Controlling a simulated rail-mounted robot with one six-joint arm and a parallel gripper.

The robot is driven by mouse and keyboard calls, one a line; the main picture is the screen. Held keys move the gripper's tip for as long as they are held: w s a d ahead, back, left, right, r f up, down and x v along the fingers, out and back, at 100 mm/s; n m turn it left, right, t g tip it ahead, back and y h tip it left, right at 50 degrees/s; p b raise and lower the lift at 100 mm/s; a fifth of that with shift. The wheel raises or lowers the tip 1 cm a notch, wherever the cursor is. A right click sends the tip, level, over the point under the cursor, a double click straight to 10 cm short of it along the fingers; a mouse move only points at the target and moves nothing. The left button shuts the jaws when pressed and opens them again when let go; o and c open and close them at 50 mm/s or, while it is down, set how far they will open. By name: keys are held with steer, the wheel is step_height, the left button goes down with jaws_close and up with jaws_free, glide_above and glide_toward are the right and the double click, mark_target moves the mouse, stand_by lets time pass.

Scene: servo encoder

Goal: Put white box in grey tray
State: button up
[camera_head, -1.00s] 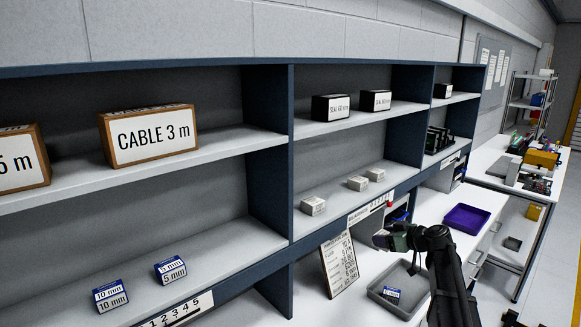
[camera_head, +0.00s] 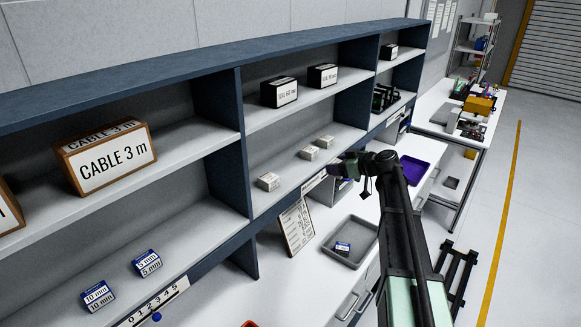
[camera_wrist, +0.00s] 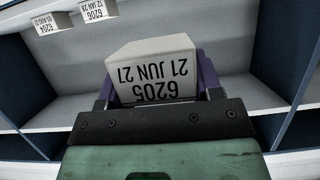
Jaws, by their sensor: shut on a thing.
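My gripper (camera_head: 342,172) is shut on a white box (camera_wrist: 150,62). In the wrist view the box sits between the purple fingers, its label reading 6205 and 21 JUN 27 upside down. In the head view I cannot make out the held box, as my gripper is small and dark there. My gripper is in front of the middle shelf bay. The grey tray (camera_head: 362,233) lies on the white worktop, lower than my gripper in the head view. A small blue and white box (camera_head: 342,247) lies in the tray.
Other white boxes (camera_head: 268,181) stand on the shelf; two show in the wrist view, labelled 6204 (camera_wrist: 50,23) and 6206 (camera_wrist: 97,10). A list board (camera_head: 296,228) leans left of the tray. A purple tray (camera_head: 415,170) is farther back.

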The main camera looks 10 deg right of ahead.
glide_above(291, 170)
step_height(291, 170, down, 3)
steer(key=b, duration=0.2)
steer(key=shift+s+r+b, duration=0.1)
steer(key=shift+r+b, duration=0.05)
steer(key=shift+b, duration=0.2)
step_height(291, 170, down, 4)
steer(key=b, duration=0.4)
steer(key=shift+f, duration=0.2)
steer(key=shift+r, duration=0.25)
steer(key=shift+f, duration=0.25)
steer(key=o, duration=1)
